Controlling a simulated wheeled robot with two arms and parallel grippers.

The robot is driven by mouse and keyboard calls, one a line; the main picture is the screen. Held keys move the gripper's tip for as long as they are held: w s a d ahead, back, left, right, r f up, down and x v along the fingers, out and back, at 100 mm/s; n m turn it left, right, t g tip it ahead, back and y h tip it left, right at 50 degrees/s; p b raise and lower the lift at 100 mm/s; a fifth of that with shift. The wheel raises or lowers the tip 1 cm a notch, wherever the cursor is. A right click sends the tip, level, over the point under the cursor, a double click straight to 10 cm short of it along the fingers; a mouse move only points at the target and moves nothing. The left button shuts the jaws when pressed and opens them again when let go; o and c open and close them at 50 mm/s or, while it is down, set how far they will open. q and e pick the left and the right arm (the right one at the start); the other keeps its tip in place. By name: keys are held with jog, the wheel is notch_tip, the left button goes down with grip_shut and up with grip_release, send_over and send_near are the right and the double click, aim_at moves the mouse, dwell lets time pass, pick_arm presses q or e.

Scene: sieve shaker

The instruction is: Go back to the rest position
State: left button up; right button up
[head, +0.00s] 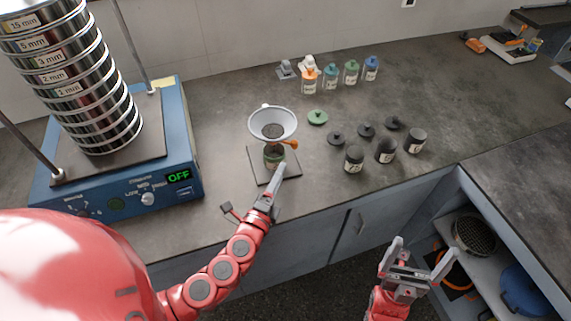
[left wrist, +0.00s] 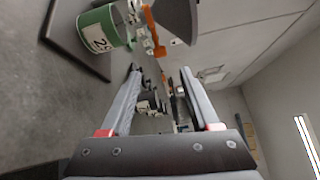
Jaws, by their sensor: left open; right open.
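My left gripper (head: 279,180) is at the front of a small dark plate (head: 258,170). On the plate stands a green jar (head: 273,158) under a grey funnel (head: 272,122) with dark material in it. The left wrist view shows this gripper (left wrist: 160,72) with fingers apart and nothing between them. In that view the green jar (left wrist: 100,30) is beyond the left finger, outside the jaws, and part of the funnel (left wrist: 177,18) is at the top. My right gripper (head: 424,250) is open and empty, in front of the counter at lower right.
A blue shaker (head: 120,205) reading OFF carries a sieve stack (head: 85,85) at left. Dark jars (head: 386,150) and loose lids, including a green lid (head: 317,117), lie right of the funnel. Coloured bottles (head: 350,72) stand behind. An open shelf (head: 490,262) is at lower right.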

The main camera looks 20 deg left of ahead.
pick_arm(q)
jog(key=shift+s+a, duration=0.1)
jog(key=shift+s, duration=0.8)
